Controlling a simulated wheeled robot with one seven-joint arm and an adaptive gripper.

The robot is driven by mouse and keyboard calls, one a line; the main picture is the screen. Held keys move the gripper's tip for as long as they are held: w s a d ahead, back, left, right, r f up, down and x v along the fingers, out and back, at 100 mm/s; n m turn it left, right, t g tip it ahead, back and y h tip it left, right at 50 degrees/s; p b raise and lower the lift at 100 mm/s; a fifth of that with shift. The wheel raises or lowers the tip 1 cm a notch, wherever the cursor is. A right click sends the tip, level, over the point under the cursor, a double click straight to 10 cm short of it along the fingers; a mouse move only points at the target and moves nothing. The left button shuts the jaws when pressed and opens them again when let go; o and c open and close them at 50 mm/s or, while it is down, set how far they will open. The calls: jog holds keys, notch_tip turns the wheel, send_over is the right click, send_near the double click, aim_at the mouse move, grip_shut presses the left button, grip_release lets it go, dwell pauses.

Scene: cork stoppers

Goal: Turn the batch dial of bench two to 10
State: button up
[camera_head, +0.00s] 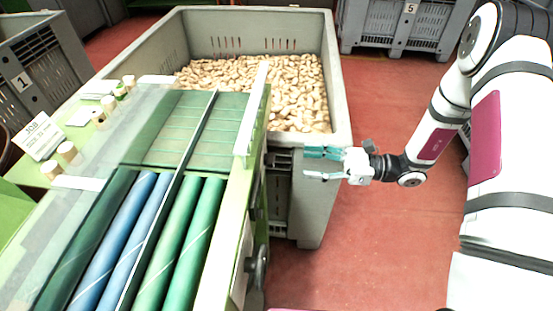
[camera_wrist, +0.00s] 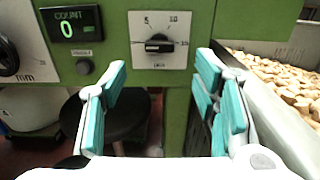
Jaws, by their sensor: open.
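In the wrist view the batch dial (camera_wrist: 159,46) is a black knob on a white plate marked 5, 10 and 15, on a green panel. Its bar lies about level, with one end toward the 15 at right; I cannot tell clearly which end is the pointer. My gripper (camera_wrist: 162,74) is open and empty, its teal-padded fingers to either side of and below the dial, apart from it. In the head view my gripper (camera_head: 309,164) is right of the green machine (camera_head: 236,207), by the crate's near corner; the dial's face is hidden there.
Left of the dial are a count display (camera_wrist: 72,24) reading 0, a small button (camera_wrist: 84,66) and a larger mm dial (camera_wrist: 8,58). A grey crate (camera_head: 340,90) of corks stands behind the machine. Red floor (camera_head: 400,240) at right is clear.

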aim_at(270, 160)
jog(key=a, duration=0.9)
jog(key=shift+w, duration=0.15)
jog(key=c, duration=1.2)
